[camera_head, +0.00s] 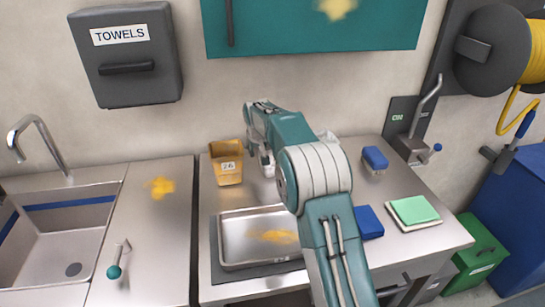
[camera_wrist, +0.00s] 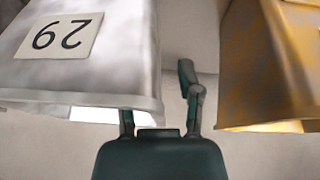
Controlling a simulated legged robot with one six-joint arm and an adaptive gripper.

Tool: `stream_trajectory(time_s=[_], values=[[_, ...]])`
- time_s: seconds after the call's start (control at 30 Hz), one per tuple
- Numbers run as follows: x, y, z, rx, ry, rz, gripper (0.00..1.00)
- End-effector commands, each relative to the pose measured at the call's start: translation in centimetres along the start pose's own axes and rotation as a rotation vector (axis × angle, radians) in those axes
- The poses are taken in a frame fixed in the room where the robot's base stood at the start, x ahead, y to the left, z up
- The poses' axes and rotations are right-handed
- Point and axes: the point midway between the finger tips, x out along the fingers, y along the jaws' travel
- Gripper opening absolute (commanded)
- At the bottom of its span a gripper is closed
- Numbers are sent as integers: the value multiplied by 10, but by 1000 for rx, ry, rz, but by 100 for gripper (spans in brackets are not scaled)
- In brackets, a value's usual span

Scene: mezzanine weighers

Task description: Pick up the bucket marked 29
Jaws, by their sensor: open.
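The pale grey-white bucket marked 29 (camera_wrist: 115,55) fills the left of the wrist view, its label upside down there. In the head view it is mostly hidden behind my arm. My gripper (camera_wrist: 158,98) is open and empty, close to its rim. One finger shows in the gap between this bucket and the yellow bucket (camera_wrist: 270,70). The other finger's tip is hidden by the white bucket's rim, so I cannot tell whether they touch. In the head view the yellow bucket (camera_head: 227,173) bears the label 26 and stands left of my gripper (camera_head: 266,165).
A sink (camera_head: 50,245) is at left. The wall stands close behind the buckets, below a teal cabinet (camera_head: 300,30).

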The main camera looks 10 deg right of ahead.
Motion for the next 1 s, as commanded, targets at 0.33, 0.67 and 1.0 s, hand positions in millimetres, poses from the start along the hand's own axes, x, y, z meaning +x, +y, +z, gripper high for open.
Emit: stream_trajectory(time_s=[0.33, 0.67, 1.0], values=[[0, 0, 0, 0, 0, 0, 0], [-2, 0, -1, 0, 3, 0, 0], [-41, 0, -11, -1, 6, 0, 0]])
